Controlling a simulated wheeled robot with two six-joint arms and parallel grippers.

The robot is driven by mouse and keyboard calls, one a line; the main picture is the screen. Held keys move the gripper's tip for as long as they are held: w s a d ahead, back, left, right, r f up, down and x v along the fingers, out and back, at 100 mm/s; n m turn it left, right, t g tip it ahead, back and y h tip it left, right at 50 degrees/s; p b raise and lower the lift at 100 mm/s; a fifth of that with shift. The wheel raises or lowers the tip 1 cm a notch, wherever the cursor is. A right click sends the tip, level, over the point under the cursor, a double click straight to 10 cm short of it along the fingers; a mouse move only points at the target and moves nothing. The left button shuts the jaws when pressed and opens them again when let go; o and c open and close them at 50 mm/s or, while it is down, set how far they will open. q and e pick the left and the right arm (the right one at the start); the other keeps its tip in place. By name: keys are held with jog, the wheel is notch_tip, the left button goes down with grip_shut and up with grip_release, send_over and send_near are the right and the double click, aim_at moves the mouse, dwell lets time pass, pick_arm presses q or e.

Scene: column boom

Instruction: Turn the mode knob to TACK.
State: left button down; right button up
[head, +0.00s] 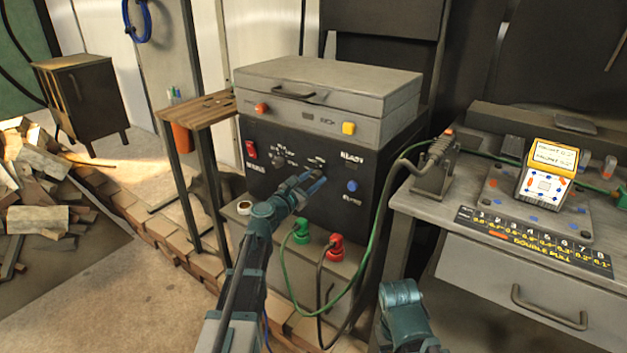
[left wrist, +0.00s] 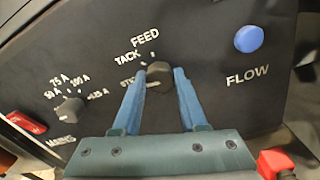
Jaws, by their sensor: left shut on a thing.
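The black mode knob (left wrist: 158,73) sits on the dark front panel (left wrist: 215,105) of the welding machine, with the labels FEED, TACK and a partly hidden one starting "ST" around it. A pale mark on the knob is at its lower left, toward the "ST" label. My left gripper (left wrist: 161,76) is shut on the knob, one blue finger on each side. In the head view my left gripper (head: 316,182) reaches the panel and hides the knob. My right arm shows at the bottom of the head view, but its gripper does not.
An amperage knob (left wrist: 70,109) and red mains switch (left wrist: 27,122) are left of the mode knob. A blue flow button (left wrist: 248,38) is at the right. Green (head: 301,232) and red (head: 334,246) cable plugs sit below the panel. A workbench (head: 420,202) stands to the right.

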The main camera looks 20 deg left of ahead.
pick_arm(q)
jog(key=m, duration=0.7)
dwell(0.6)
jog(key=shift+c, duration=2.2)
grip_release()
jog(key=v, duration=1.3)
jog(key=shift+s+a+b, duration=0.25)
jog(key=shift+s+b, duration=0.05)
jog(key=shift+s, duration=0.05)
jog(key=shift+f, duration=0.1)
